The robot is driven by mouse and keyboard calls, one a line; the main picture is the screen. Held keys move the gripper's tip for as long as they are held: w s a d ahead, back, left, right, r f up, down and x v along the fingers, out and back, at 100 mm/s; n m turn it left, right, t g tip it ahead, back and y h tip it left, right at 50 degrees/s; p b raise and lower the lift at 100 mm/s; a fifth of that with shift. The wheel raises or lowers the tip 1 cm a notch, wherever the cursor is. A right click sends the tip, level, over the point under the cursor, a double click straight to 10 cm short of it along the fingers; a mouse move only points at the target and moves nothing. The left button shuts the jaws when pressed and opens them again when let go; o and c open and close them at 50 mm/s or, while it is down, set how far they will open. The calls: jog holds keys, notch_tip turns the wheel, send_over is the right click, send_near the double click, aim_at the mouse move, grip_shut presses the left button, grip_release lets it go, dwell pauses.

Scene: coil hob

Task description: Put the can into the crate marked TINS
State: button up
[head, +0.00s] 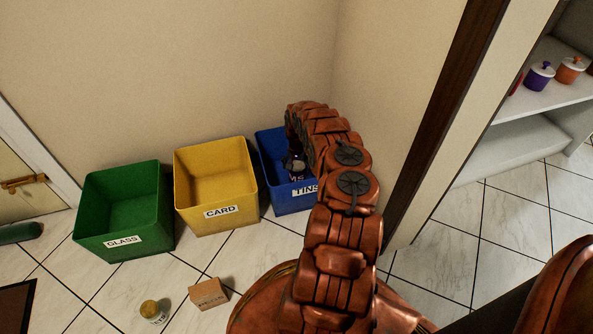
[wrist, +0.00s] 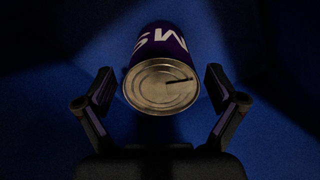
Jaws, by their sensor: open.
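The can (wrist: 161,84) is purple with white letters and a bare metal end. In the wrist view it lies between the two fingers of my gripper (head: 294,163), against dark blue. The fingers are open, with a gap on the left; the right finger is very close to the can, and I cannot tell if it touches. In the head view, part of the can (head: 297,178) shows just below my gripper, inside the blue crate marked TINS (head: 290,201). My arm hides the crate's right part. I cannot tell whether the can rests on the crate's floor.
The yellow CARD crate (head: 219,212) and green GLASS crate (head: 123,242) stand to the left. A small carton (head: 208,293) and a yellow-lidded jar (head: 152,311) are on the tiled floor in front. Walls close in behind; a dark door frame (head: 440,120) stands right.

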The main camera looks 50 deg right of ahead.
notch_tip(320, 180, up, 8)
jog(key=shift+f+p, duration=0.1)
jog(key=shift+p, duration=0.9)
jog(key=shift+w+a+r, duration=0.1)
jog(key=shift+a+r, duration=0.05)
jog(key=shift+r, duration=1)
jog(key=s+a+r+n+g, duration=0.1)
jog(key=a+r+n, duration=0.1)
jog(key=a+r, duration=0.6)
jog(key=s+a+r+n+g, duration=0.1)
jog(key=a+r, duration=0.3)
jog(key=r, duration=0.7)
jog(key=s+a+r+n, duration=0.3)
jog(key=s+a+r, duration=0.4)
jog(key=a+r, duration=0.5)
jog(key=s+a+r+n+g, duration=0.1)
jog(key=s+a+r+n, duration=0.2)
jog(key=s+a, duration=0.7)
jog(key=s+a+r+n, duration=0.3)
jog(key=s+a, duration=0.8)
jog(key=s, duration=0.6)
jog(key=shift+s+a+r+n+g, duration=0.15)
jog(key=shift+s+r+n+g, duration=0.2)
jog(key=shift+r, duration=0.3)
jog(key=shift+w, duration=0.1)
